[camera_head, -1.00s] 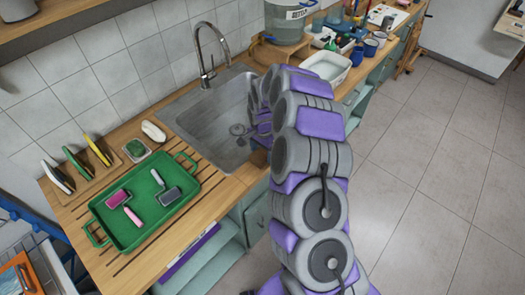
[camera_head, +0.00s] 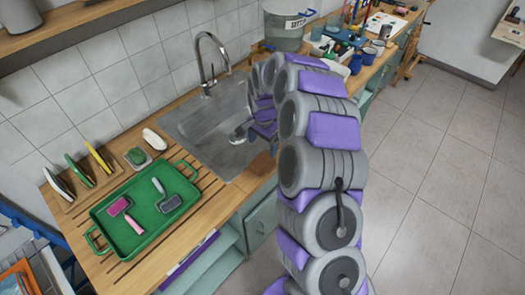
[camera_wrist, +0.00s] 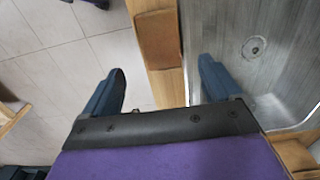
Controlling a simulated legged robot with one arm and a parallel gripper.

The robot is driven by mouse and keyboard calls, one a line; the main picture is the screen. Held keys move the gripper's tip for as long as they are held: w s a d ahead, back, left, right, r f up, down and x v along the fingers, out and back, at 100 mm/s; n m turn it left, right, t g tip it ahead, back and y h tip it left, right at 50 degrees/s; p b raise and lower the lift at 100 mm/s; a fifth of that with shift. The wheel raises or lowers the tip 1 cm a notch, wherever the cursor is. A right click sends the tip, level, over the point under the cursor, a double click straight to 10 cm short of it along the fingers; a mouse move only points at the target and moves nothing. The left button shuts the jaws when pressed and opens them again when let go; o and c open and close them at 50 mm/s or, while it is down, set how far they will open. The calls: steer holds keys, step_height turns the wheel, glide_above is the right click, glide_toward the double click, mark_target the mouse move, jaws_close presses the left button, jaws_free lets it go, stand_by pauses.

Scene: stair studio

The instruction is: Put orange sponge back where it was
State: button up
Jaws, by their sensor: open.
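An orange-brown block that looks like the orange sponge (camera_wrist: 156,38) lies on the wooden strip of counter along the front edge of the sink. In the head view it shows (camera_head: 262,166) at the sink's front rim, close to my arm. My gripper (camera_wrist: 161,66) is open and empty. In the wrist view its two dark blue fingers are apart, one on the floor side of the strip and one over the sink, with the block ahead between them. In the head view my arm hides most of the gripper.
The metal sink (camera_wrist: 270,75) has a drain at its bottom. A green tray (camera_head: 127,243) with rollers stands on the counter to the left. A wooden rack (camera_head: 77,200) holds several upright thin items behind it. A faucet (camera_head: 207,62) rises behind the sink. Tiled floor lies in front.

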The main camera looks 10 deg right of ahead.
steer(key=shift+d+r, duration=0.1)
steer(key=shift+r, duration=1.45)
steer(key=s+a+r+n, duration=0.1)
steer(key=s+r+n, duration=0.2)
steer(key=s+r, duration=0.45)
steer(key=s+a+r+n, duration=0.1)
steer(key=s+r+n, duration=0.3)
steer(key=s, duration=0.7)
steer(key=s+d+r+n, duration=0.1)
steer(key=s+n, duration=0.1)
steer(key=s, duration=1)
steer(key=s+d+r+n+g, duration=0.1)
steer(key=s+r, duration=0.1)
steer(key=s, duration=0.9)
steer(key=shift+s+r+n+g, duration=0.2)
steer(key=shift+s+n+g, duration=0.1)
steer(key=shift+s+n, duration=0.1)
steer(key=shift+w, duration=0.1)
steer(key=shift+f+b, duration=0.5)
steer(key=shift+f, duration=0.1)
